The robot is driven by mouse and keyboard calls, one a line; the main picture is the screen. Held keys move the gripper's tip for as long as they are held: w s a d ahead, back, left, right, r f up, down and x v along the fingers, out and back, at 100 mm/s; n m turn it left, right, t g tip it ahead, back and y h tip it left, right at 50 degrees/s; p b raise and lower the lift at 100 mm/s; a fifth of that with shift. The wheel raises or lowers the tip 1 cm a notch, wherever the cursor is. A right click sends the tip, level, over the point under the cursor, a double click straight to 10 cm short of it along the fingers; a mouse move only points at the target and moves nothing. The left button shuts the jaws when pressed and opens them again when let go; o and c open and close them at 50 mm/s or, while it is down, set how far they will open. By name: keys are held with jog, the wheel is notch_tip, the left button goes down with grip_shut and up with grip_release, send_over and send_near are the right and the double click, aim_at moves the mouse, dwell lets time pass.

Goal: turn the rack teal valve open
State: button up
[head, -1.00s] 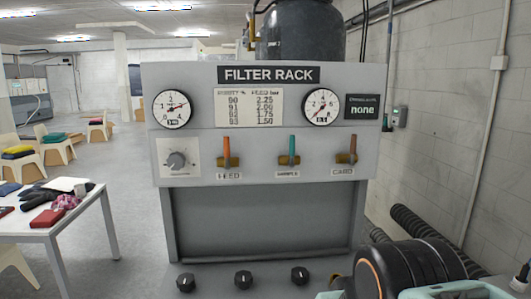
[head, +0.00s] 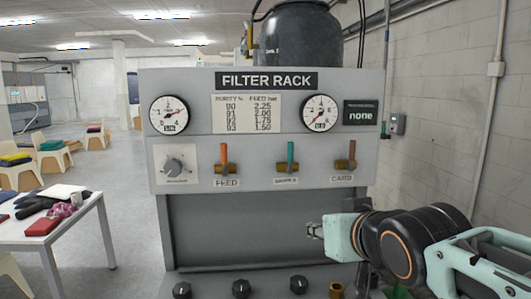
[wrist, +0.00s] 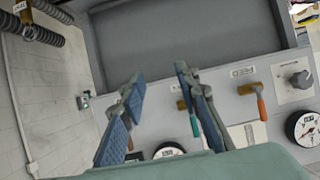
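The teal valve (head: 290,153) is the middle of three on the filter rack's front panel. Its lever stands upright above a brass body, over a small, hard-to-read label. In the wrist view, which is roughly upside down, the teal lever (wrist: 194,125) shows partly behind the right-hand finger. My gripper (head: 315,230) is in front of the rack, below and slightly right of the teal valve in the head view. The wrist view shows my gripper (wrist: 159,74) open, its blue-padded fingers apart with nothing held between them.
The orange feed valve (head: 224,153) is left of the teal one and the brown card valve (head: 351,152) right. A grey dial (head: 174,166) and two gauges (head: 169,115) share the panel. Black knobs (head: 241,288) line the lower ledge. A table (head: 80,226) stands left.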

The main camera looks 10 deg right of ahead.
aim_at(292, 150)
jog(key=w+a+r+n+t+y, duration=0.25)
jog(key=w+r+t, duration=0.25)
jog(key=w+r, duration=0.45)
jog(key=shift+m+y, duration=0.25)
jog(key=shift+w+a+r+p, duration=0.25)
jog(key=shift+w+r+p, duration=0.05)
jog(key=shift+w, duration=1.1)
jog(key=shift+w+a+r+p, duration=0.2)
jog(key=shift+w+r+p, duration=0.15)
jog(key=shift+w, duration=1.1)
jog(key=shift+w+a+r+p, duration=0.25)
jog(key=shift+w+r, duration=0.05)
jog(key=shift+w, duration=1.1)
jog(key=shift+c, duration=0.7)
grip_shut()
